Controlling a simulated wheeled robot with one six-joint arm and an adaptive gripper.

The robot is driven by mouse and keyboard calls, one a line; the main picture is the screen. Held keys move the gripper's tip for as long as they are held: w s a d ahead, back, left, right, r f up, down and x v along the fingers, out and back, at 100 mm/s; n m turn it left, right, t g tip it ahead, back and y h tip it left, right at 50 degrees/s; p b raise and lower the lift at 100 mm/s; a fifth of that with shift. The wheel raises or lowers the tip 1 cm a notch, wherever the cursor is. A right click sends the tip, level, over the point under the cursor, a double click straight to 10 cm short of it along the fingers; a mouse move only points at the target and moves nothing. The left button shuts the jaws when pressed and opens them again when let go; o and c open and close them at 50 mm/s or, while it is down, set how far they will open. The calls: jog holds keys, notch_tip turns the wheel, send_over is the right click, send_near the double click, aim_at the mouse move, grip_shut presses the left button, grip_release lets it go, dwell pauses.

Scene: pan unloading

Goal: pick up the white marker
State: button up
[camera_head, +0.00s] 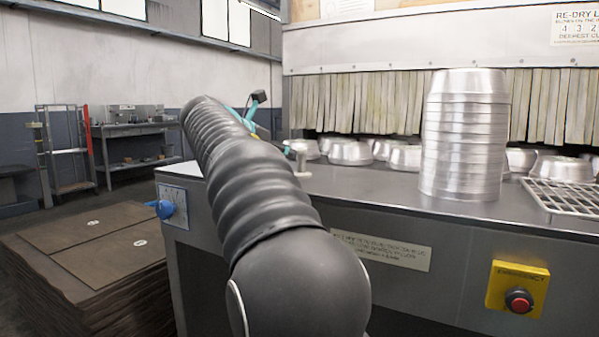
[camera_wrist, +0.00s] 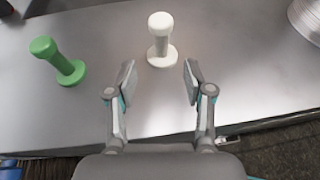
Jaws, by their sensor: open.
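The white marker (camera_wrist: 160,40) is a knobbed post on a round base, standing on the metal counter in the wrist view. My gripper (camera_wrist: 158,80) is open, its two fingers apart and pointing toward the marker. The marker is just beyond the fingertips, roughly centred between them, and nothing is held. In the head view the white marker (camera_head: 301,160) shows small on the counter, just right of my arm. My arm hides most of the gripper there.
A green marker (camera_wrist: 58,62) stands left of the white one on the counter (camera_wrist: 245,75). A tall stack of metal pans (camera_head: 463,135) and a wire rack (camera_head: 565,195) are to the right. Several pans (camera_head: 350,152) sit by the strip curtain (camera_head: 370,102).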

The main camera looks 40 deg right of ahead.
aim_at(299, 162)
jog(key=b+x, duration=0.1)
jog(key=x, duration=0.8)
jog(key=shift+s+d+f, duration=0.1)
jog(key=shift+d+f, duration=0.15)
jog(key=shift+f, duration=0.05)
grip_shut()
